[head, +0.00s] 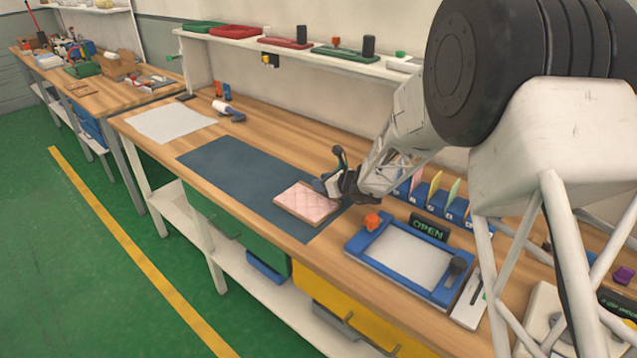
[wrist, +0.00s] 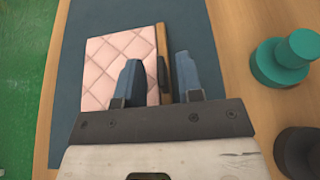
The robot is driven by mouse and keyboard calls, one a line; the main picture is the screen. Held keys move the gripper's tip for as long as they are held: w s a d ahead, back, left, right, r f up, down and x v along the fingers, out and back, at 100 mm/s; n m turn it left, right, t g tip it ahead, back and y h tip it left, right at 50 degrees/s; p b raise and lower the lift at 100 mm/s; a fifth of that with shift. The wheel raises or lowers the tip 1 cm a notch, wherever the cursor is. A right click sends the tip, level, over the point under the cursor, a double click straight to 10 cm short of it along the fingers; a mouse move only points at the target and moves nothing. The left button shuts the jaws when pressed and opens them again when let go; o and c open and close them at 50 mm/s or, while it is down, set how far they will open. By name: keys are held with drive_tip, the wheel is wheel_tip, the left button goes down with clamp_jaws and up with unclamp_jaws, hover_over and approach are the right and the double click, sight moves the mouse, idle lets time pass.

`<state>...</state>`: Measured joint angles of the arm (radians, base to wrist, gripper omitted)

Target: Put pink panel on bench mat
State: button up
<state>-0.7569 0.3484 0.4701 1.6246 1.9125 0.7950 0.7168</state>
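The pink panel (head: 306,203), a quilted slab with a wooden edge, lies flat on the dark blue-grey bench mat (head: 230,170), near the mat's right end. In the wrist view the pink panel (wrist: 112,62) shows its wooden edge and a small dark piece along its right side. My gripper (head: 335,188) is at the panel's right side. In the wrist view my gripper (wrist: 158,72) is open: its left finger is over the pink surface, its right finger is over the mat (wrist: 205,60). The wooden edge and dark piece lie between them with gaps. Contact cannot be told.
A blue-framed tray (head: 362,262) with an orange knob and an OPEN sign (head: 429,227) stand right of the mat. A teal round object (wrist: 285,60) is at the right in the wrist view. A white sheet (head: 168,122) lies beyond the mat's left end. A shelf (head: 290,50) runs behind.

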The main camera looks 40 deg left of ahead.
drive_tip(key=v, duration=0.9)
drive_tip(key=shift+d+r, duration=0.15)
drive_tip(key=shift+d, duration=0.2)
idle(0.6)
drive_tip(key=s+d+r+n+h, duration=0.25)
drive_tip(key=d+r, duration=0.25)
drive_tip(key=d, duration=0.6)
drive_tip(key=s+d+r+n+h, duration=0.1)
drive_tip(key=s+d+r+n, duration=0.4)
drive_tip(key=d, duration=0.6)
drive_tip(key=s+d+r+n+h, duration=0.1)
drive_tip(key=d+r+n+h, duration=0.15)
drive_tip(key=d+r, duration=0.6)
drive_tip(key=s+d+n+t+h, duration=0.1)
drive_tip(key=s+d+n+h, duration=0.1)
drive_tip(key=s+d, duration=0.5)
drive_tip(key=s+d+n+h, duration=0.3)
drive_tip(key=s+d, duration=0.5)
drive_tip(key=d, duration=0.8)
drive_tip(key=s+d+n+t+h, duration=0.1)
drive_tip(key=s+d+n+h, duration=0.1)
drive_tip(key=s+d, duration=0.5)
drive_tip(key=d, duration=0.4)
drive_tip(key=shift+s+d+f+n+t+h, duration=0.25)
drive_tip(key=shift+s+n+t+h, duration=0.05)
drive_tip(key=shift+n+h, duration=0.1)
